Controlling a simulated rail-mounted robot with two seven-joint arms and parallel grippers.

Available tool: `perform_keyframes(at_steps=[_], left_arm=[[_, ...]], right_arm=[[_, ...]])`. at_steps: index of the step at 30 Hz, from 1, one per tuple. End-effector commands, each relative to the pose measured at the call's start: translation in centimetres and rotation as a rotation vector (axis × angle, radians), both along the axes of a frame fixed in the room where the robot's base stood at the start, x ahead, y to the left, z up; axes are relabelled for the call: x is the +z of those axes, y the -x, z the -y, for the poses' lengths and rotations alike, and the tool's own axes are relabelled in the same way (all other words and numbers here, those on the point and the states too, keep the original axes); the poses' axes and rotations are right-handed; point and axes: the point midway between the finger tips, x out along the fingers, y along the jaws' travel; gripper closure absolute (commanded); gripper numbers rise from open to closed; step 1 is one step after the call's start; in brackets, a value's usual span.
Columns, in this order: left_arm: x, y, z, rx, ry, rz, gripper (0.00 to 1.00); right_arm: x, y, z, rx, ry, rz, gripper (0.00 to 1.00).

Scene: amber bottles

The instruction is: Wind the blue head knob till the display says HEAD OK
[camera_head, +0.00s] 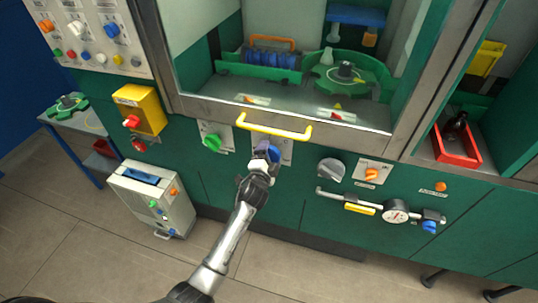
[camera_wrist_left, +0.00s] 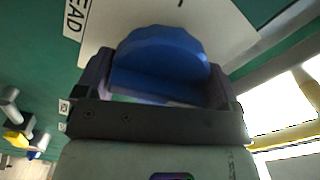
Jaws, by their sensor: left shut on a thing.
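The blue head knob (camera_wrist_left: 160,58) fills the upper middle of the left wrist view, on a pale plate whose label partly reads "EAD" (camera_wrist_left: 76,16). In the head view the blue knob (camera_head: 274,153) shows on the green front panel, just below the yellow handle, partly hidden by my gripper. My left gripper (camera_head: 265,156) is shut on the knob, one finger on each side of it. I can make out no readable display text. My right gripper is not in view.
The yellow handle bar (camera_head: 274,126) crosses just above the gripper. A green knob (camera_head: 212,142) sits to the left and a grey knob (camera_head: 330,170) to the right. A pressure gauge (camera_head: 396,212) is lower right. A grey box (camera_head: 153,198) stands on the floor at left.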

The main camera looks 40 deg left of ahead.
Motion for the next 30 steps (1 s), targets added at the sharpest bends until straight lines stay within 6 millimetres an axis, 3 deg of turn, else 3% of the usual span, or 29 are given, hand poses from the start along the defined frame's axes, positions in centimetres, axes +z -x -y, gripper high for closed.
perform_keyframes(at_steps=[30], left_arm=[[0.4,0.1,-0.2,0.001,0.893,0.359,0.36]], right_arm=[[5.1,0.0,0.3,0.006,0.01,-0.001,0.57]])
